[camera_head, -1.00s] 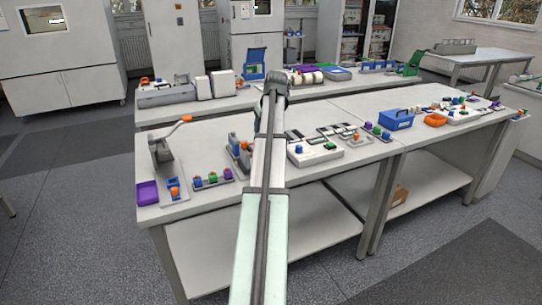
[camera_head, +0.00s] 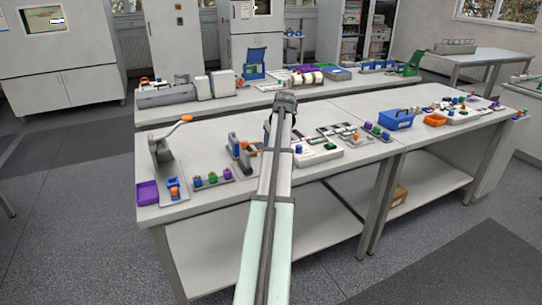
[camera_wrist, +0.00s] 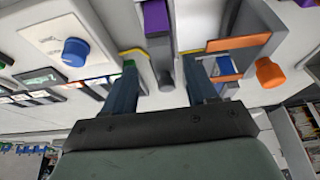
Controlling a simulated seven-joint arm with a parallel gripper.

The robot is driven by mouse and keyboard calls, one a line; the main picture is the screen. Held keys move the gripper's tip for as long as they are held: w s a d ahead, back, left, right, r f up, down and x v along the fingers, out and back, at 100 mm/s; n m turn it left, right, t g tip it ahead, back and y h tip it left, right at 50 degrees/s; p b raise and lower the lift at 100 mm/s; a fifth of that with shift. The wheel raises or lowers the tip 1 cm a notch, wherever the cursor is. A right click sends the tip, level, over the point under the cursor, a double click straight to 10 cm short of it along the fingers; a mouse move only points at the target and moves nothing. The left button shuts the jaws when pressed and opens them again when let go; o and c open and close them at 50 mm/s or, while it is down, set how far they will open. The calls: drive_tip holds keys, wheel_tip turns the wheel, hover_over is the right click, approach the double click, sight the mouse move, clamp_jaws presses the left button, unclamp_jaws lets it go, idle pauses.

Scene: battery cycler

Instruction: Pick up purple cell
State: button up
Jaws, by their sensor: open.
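My gripper (camera_wrist: 160,66) is open and empty in the wrist view, with its two dark fingers apart. A purple block (camera_wrist: 157,18) on a grey upright piece shows beyond and between the fingers at the top; I cannot tell whether it is a cell. In the head view a purple cell (camera_head: 227,173) stands at the right end of a small rack with a blue and a green cell, left of my arm. Another purple piece (camera_head: 367,126) stands farther right. My wrist end (camera_head: 285,100) is over the front bench; the arm hides the fingers there.
A white device with a blue knob (camera_wrist: 75,52) lies left of the fingers in the wrist view. A grey and orange clamp-like fixture (camera_wrist: 238,45) is close on the right. A purple tray (camera_head: 147,193) and a lever press (camera_head: 160,150) stand at the bench's left end.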

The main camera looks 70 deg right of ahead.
drive_tip(key=shift+x, duration=2.6)
drive_tip(key=shift+w+a, duration=0.15)
drive_tip(key=shift+w, duration=0.05)
clamp_jaws()
